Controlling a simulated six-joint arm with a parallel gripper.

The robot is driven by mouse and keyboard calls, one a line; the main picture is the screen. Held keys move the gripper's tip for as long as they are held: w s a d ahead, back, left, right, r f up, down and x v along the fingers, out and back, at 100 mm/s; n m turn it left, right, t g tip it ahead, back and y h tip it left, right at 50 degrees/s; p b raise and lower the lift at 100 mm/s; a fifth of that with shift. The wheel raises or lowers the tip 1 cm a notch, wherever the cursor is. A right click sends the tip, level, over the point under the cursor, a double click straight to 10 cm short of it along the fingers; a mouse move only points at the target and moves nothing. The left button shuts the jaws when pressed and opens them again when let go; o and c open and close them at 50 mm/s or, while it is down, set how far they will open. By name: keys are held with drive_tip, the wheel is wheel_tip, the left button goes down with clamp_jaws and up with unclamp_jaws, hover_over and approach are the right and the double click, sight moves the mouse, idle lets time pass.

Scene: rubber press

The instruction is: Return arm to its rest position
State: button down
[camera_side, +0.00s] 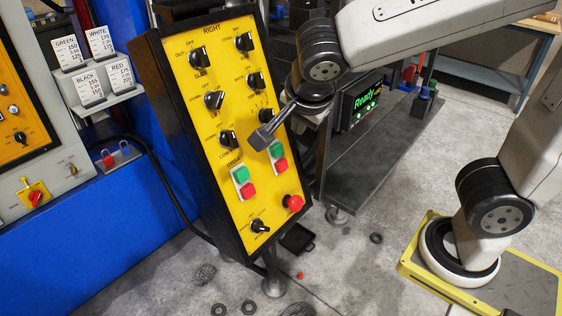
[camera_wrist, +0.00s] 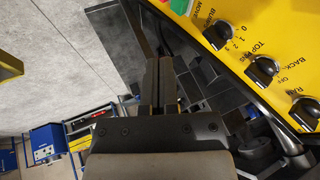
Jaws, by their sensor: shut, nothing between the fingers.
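My gripper (camera_side: 262,138) is shut and empty in the side view. Its tip is in front of the yellow control panel (camera_side: 190,107), over the area near the lower knobs and upper push buttons. I cannot tell whether it touches the panel. In the wrist view my gripper (camera_wrist: 158,108) points up the picture with its fingers together. The panel's edge with black knobs (camera_wrist: 262,68) shows at the upper right there. My arm reaches in from the upper right in the side view, from a base on a yellow-edged plate (camera_side: 404,268).
Green and red buttons (camera_side: 241,175) and a red emergency knob (camera_side: 293,202) are on the panel below my gripper. A display reading "Ready" (camera_side: 362,100) stands behind my wrist. Label cards (camera_side: 89,88) are at the left. The grey floor (camera_side: 345,275) between panel and base is mostly clear.

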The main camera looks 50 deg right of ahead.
drive_tip(key=s+d+f+n+g+y, duration=0.1)
drive_tip(key=d+f+n+y, duration=0.1)
drive_tip(key=f+n, duration=0.6)
drive_tip(key=s+d+f+n+g+y, duration=0.1)
drive_tip(key=d+f+n, duration=0.3)
drive_tip(key=f+n, duration=0.4)
drive_tip(key=shift+s+d+n+y, duration=0.25)
drive_tip(key=shift+d+n+y, duration=0.15)
drive_tip(key=shift+y, duration=0.1)
idle(3.8)
